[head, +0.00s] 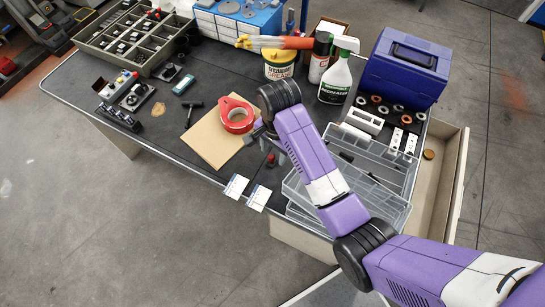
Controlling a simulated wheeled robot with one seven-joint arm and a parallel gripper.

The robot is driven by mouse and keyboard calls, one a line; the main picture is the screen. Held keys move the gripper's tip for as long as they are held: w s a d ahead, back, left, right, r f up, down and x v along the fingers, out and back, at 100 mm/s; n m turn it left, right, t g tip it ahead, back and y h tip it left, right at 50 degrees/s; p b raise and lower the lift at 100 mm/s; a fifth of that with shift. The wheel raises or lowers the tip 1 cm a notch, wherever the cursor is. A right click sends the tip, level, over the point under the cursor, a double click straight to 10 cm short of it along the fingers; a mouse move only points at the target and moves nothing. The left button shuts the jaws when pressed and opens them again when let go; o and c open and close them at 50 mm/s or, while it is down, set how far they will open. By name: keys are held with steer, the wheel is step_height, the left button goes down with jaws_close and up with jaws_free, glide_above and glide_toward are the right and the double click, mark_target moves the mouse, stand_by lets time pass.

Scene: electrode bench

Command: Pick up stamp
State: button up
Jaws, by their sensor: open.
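My gripper (270,148) is at the end of the purple arm, over the front part of the dark bench top, beside the red tape roll. Its jaws are open, and my wrist partly covers them from this view. A small dark thing with a red part (271,160), which looks like the stamp, stands just below and between the fingers. It is too small to make out clearly, and I cannot tell whether the fingers touch it.
A red tape roll (236,115) lies on a brown sheet (208,138) to the left. Clear trays (375,160) are close on the right. White cards (259,198) lie at the front edge. A spray bottle (336,80) and blue toolbox (405,68) stand behind.

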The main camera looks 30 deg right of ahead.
mark_target(272, 156)
steer(key=f, duration=0.4)
steer(key=shift+w+a+f+p, duration=0.15)
steer(key=shift+w+f+p, duration=0.15)
steer(key=shift+f, duration=0.1)
jaws_close()
